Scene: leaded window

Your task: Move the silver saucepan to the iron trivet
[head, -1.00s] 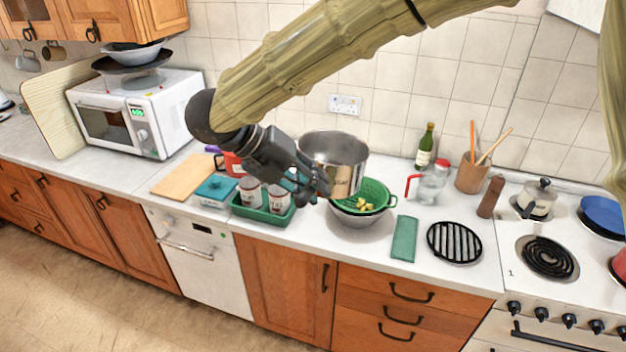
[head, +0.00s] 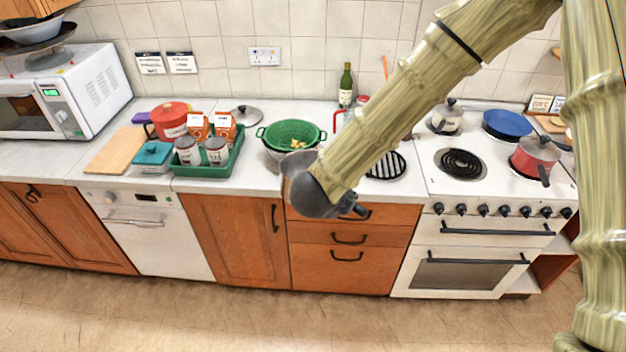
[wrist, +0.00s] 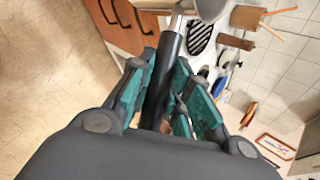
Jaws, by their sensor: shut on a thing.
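My gripper (wrist: 165,66) is shut on the black handle of the silver saucepan (wrist: 200,8). In the wrist view the green-padded fingers sit on both sides of the handle, and only a strip of the pan's body shows at the top edge. The iron trivet (head: 388,166), black and slatted, lies on the counter left of the stove, partly covered by my arm. It also shows in the wrist view (wrist: 201,33), close below the pan's edge in the picture.
A green colander (head: 291,133) sits in a bowl left of my arm. A green tray (head: 208,170) holds jars and cartons. The stove (head: 470,245) stands right of the trivet, with a red pan (head: 535,157) and a blue pan (head: 507,124) on top.

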